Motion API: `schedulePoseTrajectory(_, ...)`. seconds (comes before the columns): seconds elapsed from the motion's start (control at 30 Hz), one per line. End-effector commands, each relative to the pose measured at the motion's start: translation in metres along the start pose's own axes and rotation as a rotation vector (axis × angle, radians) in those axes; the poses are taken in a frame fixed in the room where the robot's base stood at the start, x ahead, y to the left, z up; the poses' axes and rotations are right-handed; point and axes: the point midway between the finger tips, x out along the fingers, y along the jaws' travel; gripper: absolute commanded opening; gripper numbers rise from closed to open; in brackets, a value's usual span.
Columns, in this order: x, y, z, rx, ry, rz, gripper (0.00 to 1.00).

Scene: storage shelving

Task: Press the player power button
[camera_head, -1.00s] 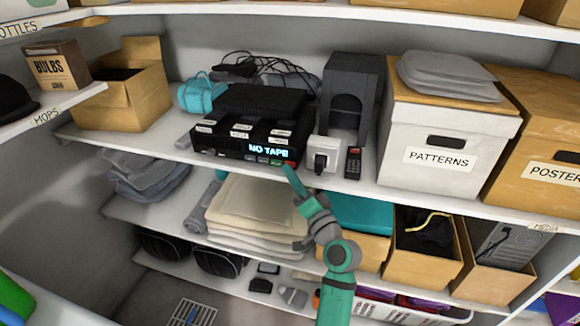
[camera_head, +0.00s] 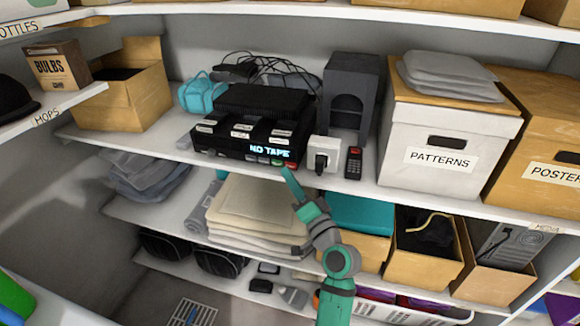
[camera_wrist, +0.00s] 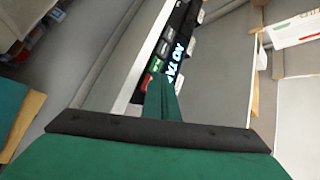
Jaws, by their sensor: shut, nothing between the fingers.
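The player (camera_head: 225,140) is a black box on the middle shelf, with a lit "NO TAPE" display and several labelled slots on top. A row of small buttons runs below the display, including a green one (camera_wrist: 153,63) and a red one (camera_wrist: 144,79) at the end, which also shows in the head view. My gripper (camera_head: 286,172) is shut and empty, its tip just below and in front of the player's right front corner. In the wrist view my fingers (camera_wrist: 160,84) point at the button end and hide part of the front. I cannot tell if they touch.
A white plug device (camera_head: 328,157) and a small black remote (camera_head: 353,163) stand right of the player. A dark speaker-like box (camera_head: 350,95) is behind them. The white PATTERNS box (camera_head: 440,125) is farther right. Folded cloths (camera_head: 262,205) lie on the shelf below.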

Motion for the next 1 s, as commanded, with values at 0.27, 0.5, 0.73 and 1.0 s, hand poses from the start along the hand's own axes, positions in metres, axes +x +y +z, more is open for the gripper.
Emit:
schedulePoseTrajectory(0.27,-0.007,-0.005,0.006,0.001,0.000,0.000,0.00)
schedulePoseTrajectory(0.5,-0.022,-0.015,0.017,0.001,0.000,0.000,0.00)
schedulePoseTrajectory(0.73,-0.033,-0.024,0.024,0.001,0.000,0.000,0.00)
schedulePoseTrajectory(1.0,-0.035,-0.025,0.025,0.001,0.000,0.000,0.00)
